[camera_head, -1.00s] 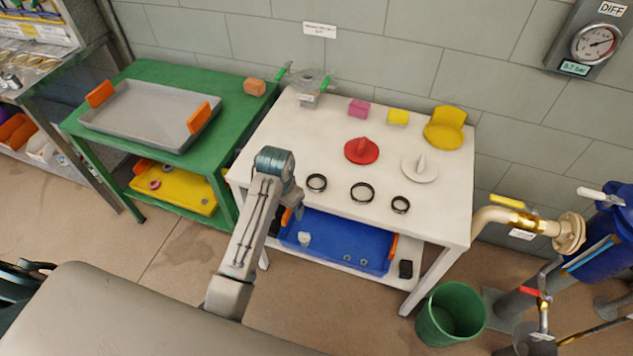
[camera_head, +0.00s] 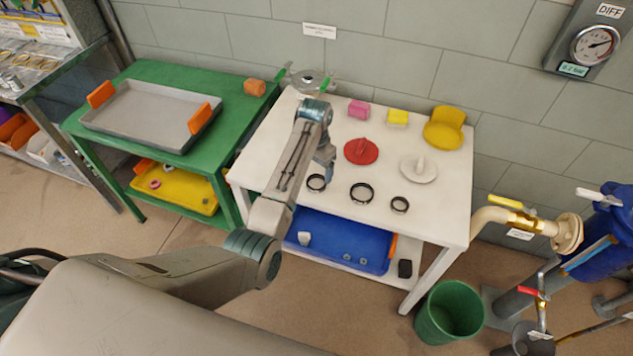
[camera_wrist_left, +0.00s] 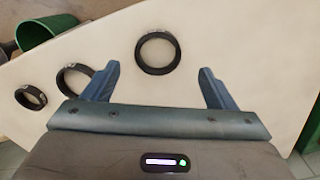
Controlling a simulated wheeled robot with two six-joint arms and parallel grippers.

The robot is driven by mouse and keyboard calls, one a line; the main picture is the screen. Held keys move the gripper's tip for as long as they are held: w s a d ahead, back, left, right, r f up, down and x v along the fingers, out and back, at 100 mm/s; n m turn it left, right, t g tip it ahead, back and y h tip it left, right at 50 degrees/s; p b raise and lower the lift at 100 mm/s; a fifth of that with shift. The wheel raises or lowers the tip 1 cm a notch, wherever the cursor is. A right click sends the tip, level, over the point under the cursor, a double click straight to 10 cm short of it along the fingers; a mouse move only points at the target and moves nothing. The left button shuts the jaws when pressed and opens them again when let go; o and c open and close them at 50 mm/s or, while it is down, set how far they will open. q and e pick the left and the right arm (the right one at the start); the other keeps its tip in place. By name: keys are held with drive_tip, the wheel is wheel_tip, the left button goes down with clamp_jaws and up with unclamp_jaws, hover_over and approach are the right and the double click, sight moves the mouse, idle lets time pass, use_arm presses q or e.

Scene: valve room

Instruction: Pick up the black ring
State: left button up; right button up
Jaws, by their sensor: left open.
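Three black rings lie flat in a row near the front edge of the white table: the left ring (camera_head: 316,190), the middle ring (camera_head: 361,202) and the right ring (camera_head: 400,211). My left gripper (camera_head: 325,168) hangs over the table just above and beside the left ring. In the left wrist view my left gripper (camera_wrist_left: 159,74) is open and empty, with one ring (camera_wrist_left: 139,53) just ahead of and between its fingertips, apart from them. Another ring (camera_wrist_left: 61,84) is partly hidden by the left finger, and a third ring (camera_wrist_left: 31,97) lies farther left. My right gripper is not in view.
A red knob disc (camera_head: 361,152) and a white knob disc (camera_head: 418,169) sit behind the rings. Pink (camera_head: 358,108) and yellow (camera_head: 397,117) blocks stand farther back. A blue tray (camera_head: 340,243) is on the lower shelf. A green bucket (camera_head: 450,313) stands at the right.

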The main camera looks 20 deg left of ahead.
sight(316, 186)
use_arm(q)
drive_tip(key=f+p, duration=0.1)
drive_tip(key=f, duration=0.4)
drive_tip(key=shift+s+f, duration=0.1)
drive_tip(key=shift+s, duration=0.1)
drive_tip(key=shift+d, duration=0.1)
drive_tip(key=shift+c, duration=0.5)
drive_tip(key=c, duration=1)
